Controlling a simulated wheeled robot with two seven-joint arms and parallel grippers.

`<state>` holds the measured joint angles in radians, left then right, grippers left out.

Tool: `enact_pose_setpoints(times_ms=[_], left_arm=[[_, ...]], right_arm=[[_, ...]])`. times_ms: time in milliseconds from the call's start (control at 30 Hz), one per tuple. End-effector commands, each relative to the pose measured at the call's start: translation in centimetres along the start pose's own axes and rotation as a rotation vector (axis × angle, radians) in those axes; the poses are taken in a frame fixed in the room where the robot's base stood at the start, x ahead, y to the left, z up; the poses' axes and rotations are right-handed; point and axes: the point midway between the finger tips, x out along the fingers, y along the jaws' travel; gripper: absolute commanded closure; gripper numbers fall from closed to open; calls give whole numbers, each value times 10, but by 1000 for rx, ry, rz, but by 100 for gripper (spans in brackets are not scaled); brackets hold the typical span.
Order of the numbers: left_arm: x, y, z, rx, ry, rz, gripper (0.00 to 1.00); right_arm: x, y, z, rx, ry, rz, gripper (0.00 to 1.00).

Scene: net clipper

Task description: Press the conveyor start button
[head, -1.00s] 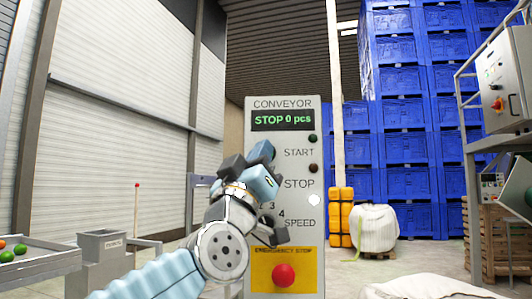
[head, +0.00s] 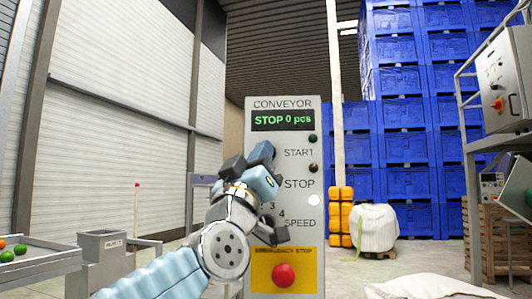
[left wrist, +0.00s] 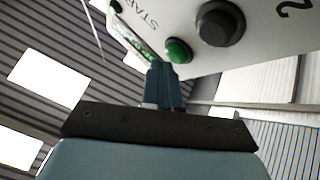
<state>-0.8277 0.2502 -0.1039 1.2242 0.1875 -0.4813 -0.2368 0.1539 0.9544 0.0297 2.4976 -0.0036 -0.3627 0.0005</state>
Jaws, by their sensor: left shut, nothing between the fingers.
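The grey conveyor panel (head: 297,225) stands upright ahead, with a green-lettered display (head: 283,120) reading STOP 0 pcs. My left gripper (head: 268,152) is in front of its left side and hides the controls left of the START and STOP labels. In the left wrist view a green button (left wrist: 178,50) shows near the START lettering, beside a black round knob (left wrist: 220,24). The shut, empty fingers (left wrist: 161,68) of my left gripper end close to the green button, just below it in that view. I cannot tell whether they touch it. My right gripper is out of view.
A red emergency stop button (head: 284,275) sits on a yellow plate low on the panel. Two small dark lamps, a green one (head: 312,138) and a reddish one (head: 313,168), are on the panel's right side. Blue crates (head: 405,145) are stacked behind at right.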

Motion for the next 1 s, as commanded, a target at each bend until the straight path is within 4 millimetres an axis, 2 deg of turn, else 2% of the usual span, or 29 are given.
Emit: enact_pose_setpoints(times_ms=[1000], left_arm=[[6,-5,4,0,1,0,100]], right_arm=[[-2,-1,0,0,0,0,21]])
